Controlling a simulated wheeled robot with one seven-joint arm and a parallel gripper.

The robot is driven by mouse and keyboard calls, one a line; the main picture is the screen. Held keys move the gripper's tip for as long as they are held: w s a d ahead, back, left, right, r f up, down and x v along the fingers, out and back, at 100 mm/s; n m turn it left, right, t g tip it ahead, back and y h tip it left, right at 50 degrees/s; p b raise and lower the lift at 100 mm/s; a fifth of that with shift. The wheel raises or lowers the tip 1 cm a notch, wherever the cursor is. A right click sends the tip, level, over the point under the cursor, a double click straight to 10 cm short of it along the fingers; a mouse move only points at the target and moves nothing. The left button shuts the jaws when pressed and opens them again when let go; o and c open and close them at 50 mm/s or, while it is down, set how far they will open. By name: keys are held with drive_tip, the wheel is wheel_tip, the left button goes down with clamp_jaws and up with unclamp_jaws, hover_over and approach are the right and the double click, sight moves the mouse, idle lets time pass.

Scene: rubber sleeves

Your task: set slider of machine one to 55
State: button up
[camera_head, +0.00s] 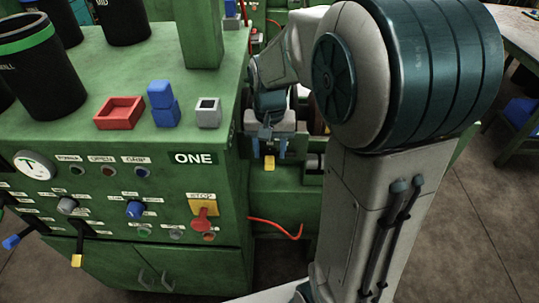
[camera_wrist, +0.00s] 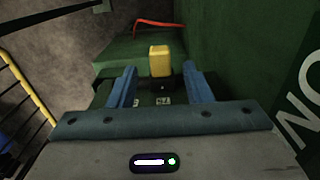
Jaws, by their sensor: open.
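A yellow slider knob (camera_head: 269,163) shows just below my gripper (camera_head: 269,150), beside the green console of machine one (camera_head: 240,205). In the wrist view the yellow knob (camera_wrist: 160,58) is upright and lined up with the gap between my two blue fingers (camera_wrist: 159,80). The fingers are apart, one to each side of that line, with nothing held. The knob appears at or just beyond the fingertips; whether it is between them I cannot tell. Small white scale marks (camera_wrist: 163,100) show between the fingers, too small to read. The "ONE" label (camera_head: 195,158) is on the console front.
A red cable (camera_head: 280,228) hangs below. A green wall (camera_wrist: 235,45) stands close right of my fingers.

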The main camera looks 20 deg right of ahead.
drive_tip(key=shift+f, duration=1.45)
